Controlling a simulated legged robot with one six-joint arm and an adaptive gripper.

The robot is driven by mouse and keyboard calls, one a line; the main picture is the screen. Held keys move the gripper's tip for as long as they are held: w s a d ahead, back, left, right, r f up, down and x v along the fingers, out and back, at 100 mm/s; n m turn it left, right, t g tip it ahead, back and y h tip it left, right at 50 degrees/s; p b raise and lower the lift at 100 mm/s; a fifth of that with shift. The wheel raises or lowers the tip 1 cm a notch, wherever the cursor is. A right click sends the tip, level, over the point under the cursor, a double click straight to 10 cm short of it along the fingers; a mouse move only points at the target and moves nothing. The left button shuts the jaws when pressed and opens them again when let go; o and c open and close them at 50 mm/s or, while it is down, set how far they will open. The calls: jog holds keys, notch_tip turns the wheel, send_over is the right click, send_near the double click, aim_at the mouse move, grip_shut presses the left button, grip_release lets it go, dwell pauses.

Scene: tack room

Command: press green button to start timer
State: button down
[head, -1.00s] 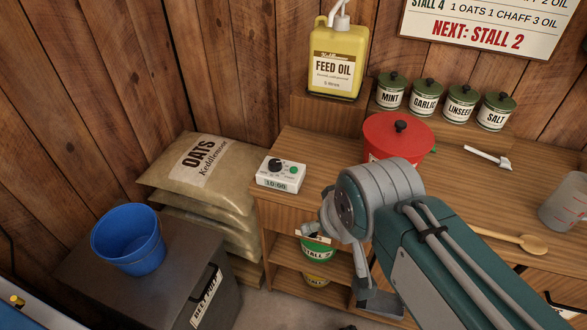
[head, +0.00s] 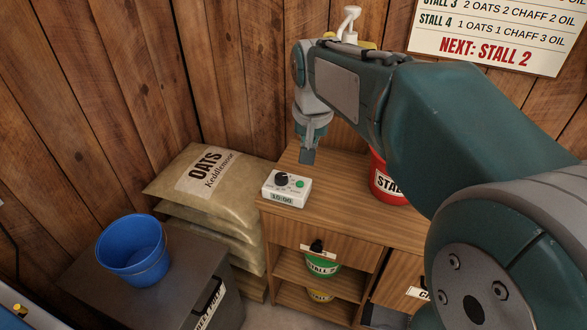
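The white timer (head: 287,188) sits on the wooden bench top near its left front corner. It has a black dial, a display reading 10:00 and a round green button (head: 299,184) at its upper right. My gripper (head: 308,156) points down above the bench, behind and slightly right of the timer in the picture. It appears apart from the button. Its fingers show as one narrow dark tip, so I cannot tell whether they are open or shut.
A red bucket labelled STALL (head: 385,184) stands right of the timer, partly behind my arm. Oats sacks (head: 206,178) are stacked left of the bench. A blue bucket (head: 133,262) stands on a dark bin. The bench top around the timer is clear.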

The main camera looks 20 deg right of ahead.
jog(key=w+d+f+m+g, duration=0.1)
jog(key=w+f+m, duration=0.15)
jog(key=w, duration=0.55)
jog(key=g, duration=0.2)
send_over(299, 183)
notch_tip(299, 183, down, 6)
jog(key=shift+a+f+m, duration=0.1)
jog(key=shift+a+m, duration=0.1)
jog(key=shift+m, duration=0.15)
jog(key=f, duration=1.4)
jog(key=shift+d, duration=0.2)
